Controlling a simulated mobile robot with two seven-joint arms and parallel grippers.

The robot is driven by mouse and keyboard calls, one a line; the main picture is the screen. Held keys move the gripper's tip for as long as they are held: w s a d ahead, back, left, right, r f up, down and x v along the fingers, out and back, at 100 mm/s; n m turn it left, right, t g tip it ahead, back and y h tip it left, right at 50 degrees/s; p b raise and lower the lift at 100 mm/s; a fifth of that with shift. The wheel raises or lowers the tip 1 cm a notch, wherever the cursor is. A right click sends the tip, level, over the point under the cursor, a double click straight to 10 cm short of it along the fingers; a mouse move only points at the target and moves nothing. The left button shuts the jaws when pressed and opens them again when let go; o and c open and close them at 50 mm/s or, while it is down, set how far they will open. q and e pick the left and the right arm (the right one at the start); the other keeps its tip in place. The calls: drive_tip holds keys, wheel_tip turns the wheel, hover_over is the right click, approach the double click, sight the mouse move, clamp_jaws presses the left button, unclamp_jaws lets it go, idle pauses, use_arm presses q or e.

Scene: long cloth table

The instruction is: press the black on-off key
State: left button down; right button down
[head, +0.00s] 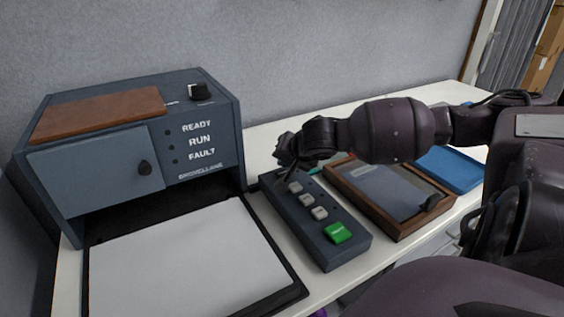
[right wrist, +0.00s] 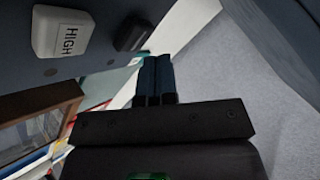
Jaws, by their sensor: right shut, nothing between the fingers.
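The dark key panel (head: 340,253) lies on the table right of the grey machine. It carries a green key (head: 338,232) at the near end and white keys (head: 307,200) in a row. In the right wrist view the black key (right wrist: 133,33) sits beyond a white key marked HIGH (right wrist: 62,32). In the head view my right gripper (head: 281,163) hangs over the panel's far end and hides the black key. In the right wrist view its fingers (right wrist: 155,62) are shut and empty, with the tips close beside the black key. I cannot tell whether they touch it. My left gripper is not in view.
The grey machine (head: 215,167) with a sheet-covered tray (head: 292,285) stands left of the panel. A wooden-framed box (head: 400,233) and a blue tray (head: 455,172) lie to the right. A grey wall (head: 300,50) rises behind the table.

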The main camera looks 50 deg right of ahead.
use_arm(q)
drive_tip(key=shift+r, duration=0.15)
use_arm(e)
drive_tip(key=shift+f, duration=0.1)
drive_tip(key=shift+f, duration=0.25)
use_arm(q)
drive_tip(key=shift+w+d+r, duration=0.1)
use_arm(e)
drive_tip(key=shift+f, duration=0.25)
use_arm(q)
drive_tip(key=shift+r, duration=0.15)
use_arm(e)
drive_tip(key=shift+f, duration=0.2)
idle(0.4)
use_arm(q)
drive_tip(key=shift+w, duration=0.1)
use_arm(e)
drive_tip(key=shift+r+p, duration=0.5)
drive_tip(key=shift+p, duration=0.1)
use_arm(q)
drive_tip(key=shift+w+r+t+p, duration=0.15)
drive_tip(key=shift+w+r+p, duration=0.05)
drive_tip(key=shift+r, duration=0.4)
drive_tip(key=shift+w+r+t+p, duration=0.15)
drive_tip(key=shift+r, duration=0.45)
use_arm(e)
drive_tip(key=shift+r, duration=0.35)
